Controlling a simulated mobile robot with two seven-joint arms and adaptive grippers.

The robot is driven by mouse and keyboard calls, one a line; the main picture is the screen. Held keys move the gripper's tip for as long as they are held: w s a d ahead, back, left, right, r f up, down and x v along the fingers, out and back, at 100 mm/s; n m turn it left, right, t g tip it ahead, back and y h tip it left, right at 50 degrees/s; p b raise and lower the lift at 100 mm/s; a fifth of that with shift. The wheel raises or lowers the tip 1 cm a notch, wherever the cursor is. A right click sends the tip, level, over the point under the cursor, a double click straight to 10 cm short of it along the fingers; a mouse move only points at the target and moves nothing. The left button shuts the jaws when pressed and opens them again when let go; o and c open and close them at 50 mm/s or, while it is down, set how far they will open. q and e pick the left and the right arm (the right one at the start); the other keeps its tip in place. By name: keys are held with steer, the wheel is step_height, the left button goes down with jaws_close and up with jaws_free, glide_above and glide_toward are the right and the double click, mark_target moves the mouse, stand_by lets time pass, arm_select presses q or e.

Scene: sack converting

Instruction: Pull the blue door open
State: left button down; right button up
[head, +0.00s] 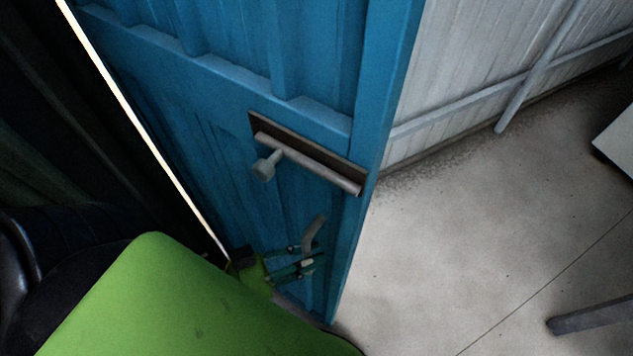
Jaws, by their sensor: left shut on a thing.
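The blue door (225,100) fills the left and middle of the head view. It stands ajar, with its free edge on the right and floor showing beyond it. A dark plate carries a grey bolt bar with a knob (310,163) on the door. Below it is a curved, pale door handle (314,231). My left gripper (307,260) is at the lower part of this handle and is shut on it. The green arm link in front hides part of the door's lower left. My right gripper is not in view.
Beyond the door's free edge lies open concrete floor (480,240). A pale ribbed wall (470,70) with a slanted pipe (540,65) stands behind it. A white box-like edge (618,140) is at the far right. A dark grey bar (592,316) is at the lower right.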

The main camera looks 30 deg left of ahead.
arm_select(q)
steer(key=shift+s, duration=0.35)
steer(key=c, duration=1)
jaws_free()
steer(key=shift+c, duration=0.2)
steer(key=v, duration=0.7)
steer(key=shift+a, duration=0.2)
steer(key=shift+s+f, duration=0.1)
steer(key=shift+s, duration=0.05)
